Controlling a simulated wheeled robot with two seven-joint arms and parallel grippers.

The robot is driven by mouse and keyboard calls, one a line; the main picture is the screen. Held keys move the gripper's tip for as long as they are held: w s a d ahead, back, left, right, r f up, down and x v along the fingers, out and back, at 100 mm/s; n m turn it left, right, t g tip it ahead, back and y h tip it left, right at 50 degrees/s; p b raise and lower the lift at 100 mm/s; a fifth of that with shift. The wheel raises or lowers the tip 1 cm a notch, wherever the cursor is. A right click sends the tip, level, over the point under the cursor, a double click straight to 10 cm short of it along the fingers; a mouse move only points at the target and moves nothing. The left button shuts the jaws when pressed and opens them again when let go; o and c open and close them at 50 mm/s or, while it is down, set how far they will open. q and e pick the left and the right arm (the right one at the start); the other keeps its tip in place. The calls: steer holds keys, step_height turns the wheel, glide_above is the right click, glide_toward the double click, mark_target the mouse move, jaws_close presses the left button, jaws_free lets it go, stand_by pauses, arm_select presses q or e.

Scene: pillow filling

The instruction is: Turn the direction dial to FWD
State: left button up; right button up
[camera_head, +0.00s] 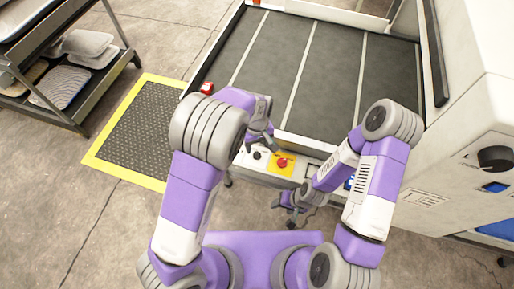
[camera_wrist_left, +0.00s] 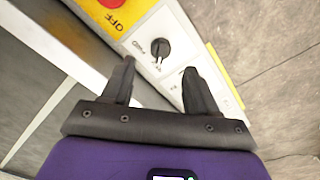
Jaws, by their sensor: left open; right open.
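The direction dial (camera_wrist_left: 160,48) is a round black knob on a white control panel (camera_wrist_left: 185,30) in the left wrist view. A white mark shows at its lower edge; small lettering around it is too blurred to read surely. In the head view the dial (camera_head: 257,155) is a small dark spot on the panel at the conveyor's near edge. My left gripper (camera_wrist_left: 159,66) is open, its two fingers pointing at the panel on either side of the dial, seemingly short of it. My right gripper (camera_head: 291,203) is open and empty, lower, in front of the panel.
A red button on a yellow plate (camera_head: 288,168) marked OFF sits beside the dial. The dark conveyor belt (camera_head: 325,60) lies behind. A white machine (camera_head: 470,140) stands at right, a shelf rack (camera_head: 75,118) at left, and a yellow-edged mat (camera_head: 140,122) on the floor.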

mark_target(257, 153)
arm_select(q)
step_height(257, 153, down, 6)
steer(key=shift+r+b, duration=0.2)
steer(key=shift+b, duration=0.55)
steer(key=c, duration=1)
steer(key=shift+c, duration=0.2)
